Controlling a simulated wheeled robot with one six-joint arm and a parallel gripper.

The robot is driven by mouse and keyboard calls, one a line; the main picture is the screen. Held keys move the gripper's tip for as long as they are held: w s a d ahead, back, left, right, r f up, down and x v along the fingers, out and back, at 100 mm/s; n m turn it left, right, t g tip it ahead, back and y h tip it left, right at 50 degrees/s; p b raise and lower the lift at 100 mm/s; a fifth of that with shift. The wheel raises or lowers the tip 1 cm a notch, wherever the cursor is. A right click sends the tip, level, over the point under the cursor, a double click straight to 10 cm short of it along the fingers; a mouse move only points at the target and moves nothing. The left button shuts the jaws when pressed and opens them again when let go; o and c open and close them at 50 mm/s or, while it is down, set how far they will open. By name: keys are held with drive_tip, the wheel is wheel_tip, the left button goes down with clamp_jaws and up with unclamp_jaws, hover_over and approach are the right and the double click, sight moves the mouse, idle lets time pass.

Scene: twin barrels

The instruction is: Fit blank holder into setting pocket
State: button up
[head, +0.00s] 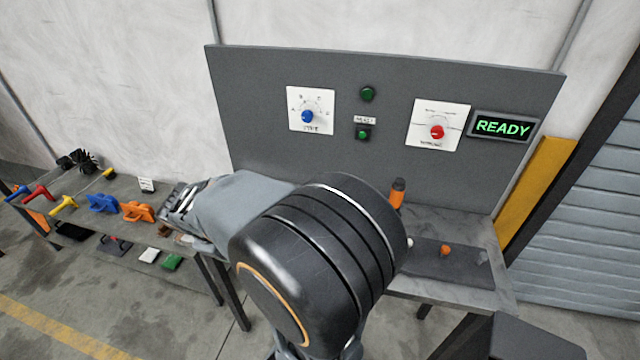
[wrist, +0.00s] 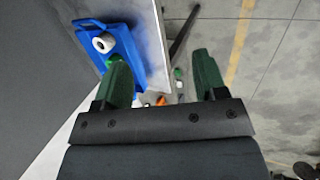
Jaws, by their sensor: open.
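My gripper (wrist: 160,65) is open, with its two green fingers apart in the wrist view. I see nothing held between them. In the head view the far end of my arm reaches over the left bench, and the gripper is partly hidden there. A blue holder-like piece (wrist: 128,42) lies to the left of the fingers in the wrist view, close to the left finger. It carries a white ring-shaped part and a green part. I cannot tell which piece is the blank holder, and I cannot make out the setting pocket.
The left bench (head: 118,188) holds a blue block (head: 103,203), an orange block (head: 138,211), and several coloured-handled tools. A grey panel (head: 390,165) with dials and a READY display (head: 503,127) stands behind the right bench (head: 468,225). An orange-topped cylinder (head: 398,192) stands there.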

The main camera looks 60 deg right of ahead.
drive_tip(key=shift+w+d+f+n+g+h+p, duration=0.2)
drive_tip(key=shift+d+f+n+g+h+p, duration=1.05)
drive_tip(key=shift+d, duration=5.05)
drive_tip(key=shift+w+d+f+n+h, duration=0.25)
drive_tip(key=shift+d+f+n+h, duration=2)
drive_tip(key=shift+d, duration=4.05)
drive_tip(key=shift+w+d+f+n+g+h+p, duration=0.2)
drive_tip(key=shift+d+f+n+g+h+p, duration=0.55)
drive_tip(key=shift+d+f+n, duration=3.75)
drive_tip(key=shift+s+d+r+m, duration=0.1)
drive_tip(key=shift+d+r+m, duration=0.25)
drive_tip(key=shift+d+m, duration=0.45)
drive_tip(key=shift+w+d+r+m, duration=0.1)
drive_tip(key=shift+d+r+m, duration=0.2)
drive_tip(key=shift+d+m, duration=0.45)
drive_tip(key=shift+s+d+r+m, duration=0.1)
drive_tip(key=shift+d+r+m, duration=0.25)
drive_tip(key=shift+d+m, duration=0.45)
drive_tip(key=c, duration=1.2)
clamp_jaws()
drive_tip(key=shift+r, duration=0.1)
